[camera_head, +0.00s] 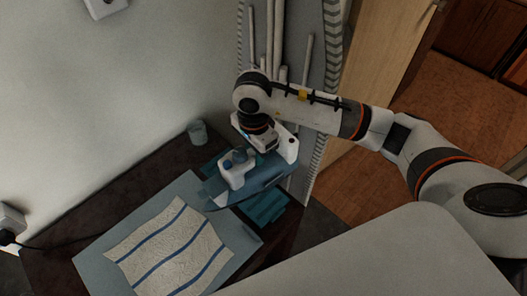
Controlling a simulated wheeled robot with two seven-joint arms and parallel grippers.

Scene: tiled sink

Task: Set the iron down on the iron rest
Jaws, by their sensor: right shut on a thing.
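The iron (258,184), blue and white, is held in my right gripper (262,149). The gripper comes down on it from above and is shut on its upper part; the fingertips are mostly hidden. The iron's tip points to the lower left. The teal iron rest (266,207) lies beneath it on the dark table, showing on both sides of the iron. The iron looks to be over the rest, but I cannot tell whether they touch. My left gripper is not in view.
A light blue board (100,257) with a striped cloth (172,250) lies left of the iron. A small cup (197,132) stands near the wall. Pale pipes (278,45) rise behind my right gripper. A black cord (55,247) runs along the left.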

